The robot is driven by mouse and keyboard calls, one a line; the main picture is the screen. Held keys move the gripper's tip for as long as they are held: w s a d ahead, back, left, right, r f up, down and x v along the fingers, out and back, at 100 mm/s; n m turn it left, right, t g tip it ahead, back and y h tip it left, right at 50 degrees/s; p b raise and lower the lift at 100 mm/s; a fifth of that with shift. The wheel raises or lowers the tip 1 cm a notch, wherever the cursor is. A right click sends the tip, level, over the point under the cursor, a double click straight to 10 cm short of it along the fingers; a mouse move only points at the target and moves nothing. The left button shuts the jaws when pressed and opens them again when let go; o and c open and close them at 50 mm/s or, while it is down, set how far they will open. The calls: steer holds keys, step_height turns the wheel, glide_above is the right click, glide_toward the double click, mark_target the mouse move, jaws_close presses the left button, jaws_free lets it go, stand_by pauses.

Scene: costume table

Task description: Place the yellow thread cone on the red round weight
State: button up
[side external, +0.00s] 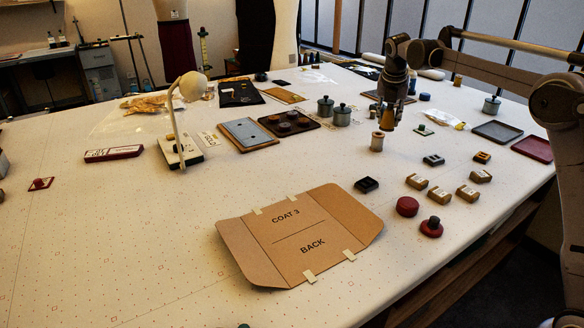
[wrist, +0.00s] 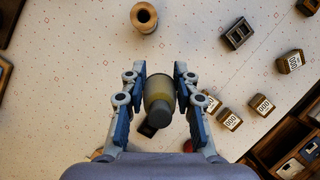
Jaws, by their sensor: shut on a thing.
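The yellow thread cone (side external: 387,121) is between the fingers of my gripper (side external: 388,113), held above the table. In the wrist view, the fingers of my gripper (wrist: 160,76) press on both sides of the yellow thread cone (wrist: 160,90), which has a dark grey end. The red round weight (side external: 407,206) lies flat on the table in the side view, nearer the camera than the cone and well apart from it. In the wrist view only a small red patch shows beside the right finger; most of it is hidden.
A pale spool (side external: 377,141) stands just below the held cone; it also shows in the wrist view (wrist: 144,17). A dark red piece with a black knob (side external: 431,227) sits beside the weight. Several tan labelled blocks (side external: 440,195) and a black square block (side external: 366,184) lie nearby.

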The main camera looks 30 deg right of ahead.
steer(key=s+a+r+n+t, duration=0.1)
steer(key=s, duration=1.2)
steer(key=s+a+r+n, duration=0.1)
steer(key=s+n, duration=0.1)
steer(key=s, duration=1.2)
glide_above(408, 198)
steer(key=shift+y, duration=0.3)
step_height(408, 198, down, 7)
steer(key=shift+f, duration=2.1)
steer(key=shift+f, duration=0.15)
steer(key=o, duration=1.1)
